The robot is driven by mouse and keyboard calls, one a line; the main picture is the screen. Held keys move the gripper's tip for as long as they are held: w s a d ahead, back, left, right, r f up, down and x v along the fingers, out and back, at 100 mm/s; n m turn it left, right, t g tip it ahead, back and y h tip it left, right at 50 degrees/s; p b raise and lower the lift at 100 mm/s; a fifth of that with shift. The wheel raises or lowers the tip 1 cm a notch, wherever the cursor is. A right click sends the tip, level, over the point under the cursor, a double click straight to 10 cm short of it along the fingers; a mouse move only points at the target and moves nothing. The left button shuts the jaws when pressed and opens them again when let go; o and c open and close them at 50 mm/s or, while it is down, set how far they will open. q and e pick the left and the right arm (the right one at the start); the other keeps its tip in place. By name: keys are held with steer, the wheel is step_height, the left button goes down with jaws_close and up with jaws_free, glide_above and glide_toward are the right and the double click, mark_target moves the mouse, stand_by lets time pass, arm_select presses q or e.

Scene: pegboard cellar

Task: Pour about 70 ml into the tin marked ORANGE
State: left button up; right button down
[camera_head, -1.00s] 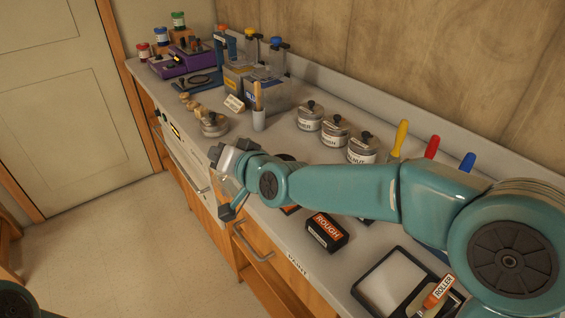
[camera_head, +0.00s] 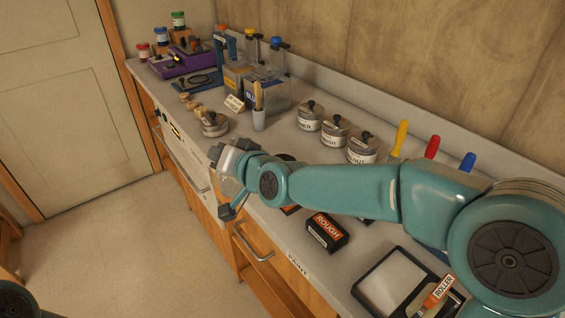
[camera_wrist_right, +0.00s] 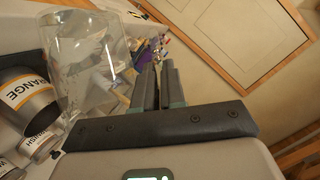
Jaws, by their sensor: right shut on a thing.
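My right gripper (camera_head: 226,172) is over the front edge of the bench, and its wrist view shows its two fingers (camera_wrist_right: 160,82) close together. It is shut on a clear glass jug (camera_wrist_right: 88,65), which stands out beside the fingers in that view. The jug's contents and its exact tilt are hard to tell. My arm hides this tin in the head view. My left gripper is out of view.
Lidded tins (camera_head: 334,132) stand at the back of the bench. A ROUGH block (camera_head: 327,232) and a tray (camera_head: 392,283) lie nearer. The floor (camera_head: 130,245) before the bench is clear.

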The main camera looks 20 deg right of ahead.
steer(key=shift+a+p, duration=0.1)
steer(key=shift+p, duration=0.4)
steer(key=s+a+f+n+h+p, duration=0.1)
steer(key=a+f+n+h+p, duration=0.3)
steer(key=p, duration=0.7)
steer(key=shift+s+a+f+n, duration=0.2)
steer(key=shift+a+f+n, duration=0.9)
steer(key=shift+a+f, duration=0.7)
stand_by(0.9)
